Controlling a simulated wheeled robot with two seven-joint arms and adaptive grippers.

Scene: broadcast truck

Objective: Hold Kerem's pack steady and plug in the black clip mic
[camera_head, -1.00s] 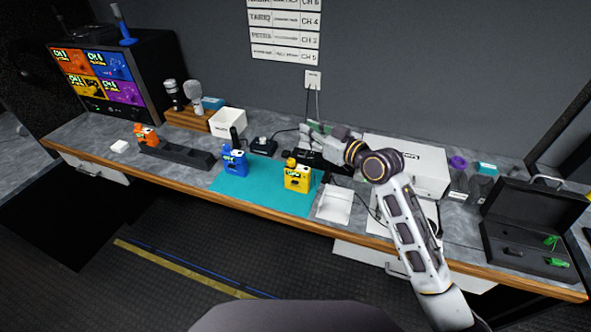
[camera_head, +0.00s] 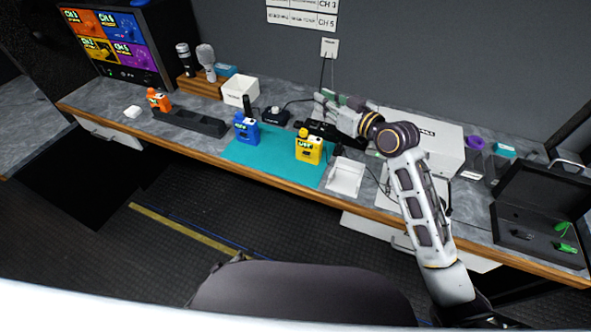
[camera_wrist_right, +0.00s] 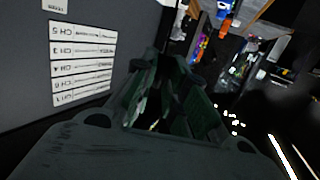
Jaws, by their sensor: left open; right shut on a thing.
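Three packs show in the head view: an orange one (camera_head: 158,99) at the left, a blue one (camera_head: 246,129) and a yellow one (camera_head: 309,147). The blue and yellow packs stand on a teal mat (camera_head: 268,160). I cannot read which is Kerem's. A small black piece (camera_head: 523,235) lies with green clip pieces (camera_head: 566,248) in an open case (camera_head: 510,255); I cannot tell if it is a clip mic. My right gripper (camera_head: 326,103) is behind the yellow pack, near the wall. In the right wrist view its dark green fingers (camera_wrist_right: 160,115) hide what they hold. My left gripper is not in view.
A white box (camera_head: 425,132) stands behind my right arm, and a white tray (camera_head: 345,177) lies right of the mat. A black rack (camera_head: 188,122) lies left of the mat. A dark rounded shape (camera_head: 300,292) fills the lower middle.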

